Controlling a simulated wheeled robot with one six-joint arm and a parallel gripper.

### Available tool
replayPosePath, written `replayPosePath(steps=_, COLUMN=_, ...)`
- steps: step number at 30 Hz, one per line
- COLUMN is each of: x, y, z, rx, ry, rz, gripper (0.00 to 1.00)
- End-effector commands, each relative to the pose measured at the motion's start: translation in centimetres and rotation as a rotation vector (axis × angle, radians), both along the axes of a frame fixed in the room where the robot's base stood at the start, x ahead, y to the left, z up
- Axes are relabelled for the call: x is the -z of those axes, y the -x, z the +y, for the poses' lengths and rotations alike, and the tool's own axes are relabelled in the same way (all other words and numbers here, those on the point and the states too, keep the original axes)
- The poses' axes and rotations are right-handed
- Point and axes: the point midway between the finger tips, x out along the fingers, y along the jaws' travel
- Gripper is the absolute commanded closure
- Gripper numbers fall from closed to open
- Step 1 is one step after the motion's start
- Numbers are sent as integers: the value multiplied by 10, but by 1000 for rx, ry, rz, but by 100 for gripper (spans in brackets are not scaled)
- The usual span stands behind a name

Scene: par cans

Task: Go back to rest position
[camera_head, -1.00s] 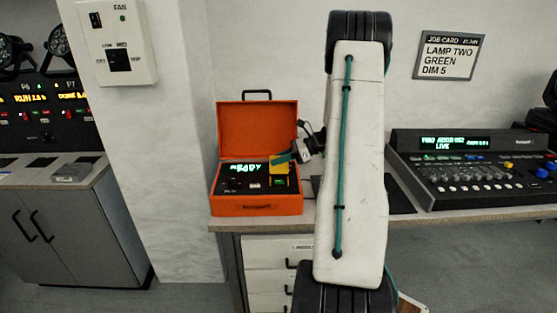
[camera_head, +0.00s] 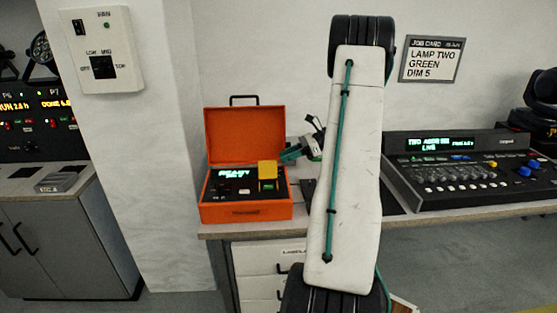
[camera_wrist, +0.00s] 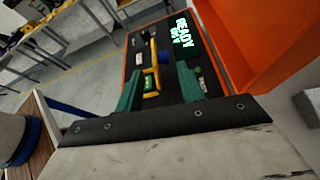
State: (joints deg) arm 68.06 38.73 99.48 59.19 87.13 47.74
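My gripper (camera_head: 286,156) is just right of and slightly above the yellow cover (camera_head: 267,168) on an open orange case (camera_head: 245,212). In the wrist view my gripper (camera_wrist: 160,82) has its two green fingers apart, with nothing held between them. The case display (camera_head: 233,173) shows READY in green. My white arm stands upright across the middle of the head view and hides part of the bench.
The lighting console (camera_head: 465,185) sits on the bench at right. A job card (camera_head: 431,59) on the wall reads LAMP TWO GREEN DIM 5. A FAN switch box (camera_head: 102,50) is on the pillar at left. The case's raised lid (camera_head: 245,135) stands behind the panel.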

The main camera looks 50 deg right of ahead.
Motion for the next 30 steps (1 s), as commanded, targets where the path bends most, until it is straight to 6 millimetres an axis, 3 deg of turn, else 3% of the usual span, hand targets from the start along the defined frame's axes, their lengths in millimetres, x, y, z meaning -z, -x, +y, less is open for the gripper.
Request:
replayPosePath(steps=20, x=-3, y=0, z=1, rx=-8, ry=5, rz=1, gripper=62)
replayPosePath(steps=23, x=-14, y=-8, z=19, rx=-60, ry=44, rz=-1, gripper=62)
replayPosePath(steps=25, x=-29, y=-17, z=45, rx=-136, ry=101, rz=-5, gripper=62)
replayPosePath(steps=30, x=-77, y=-33, z=141, rx=-425, ry=314, rz=-36, gripper=62)
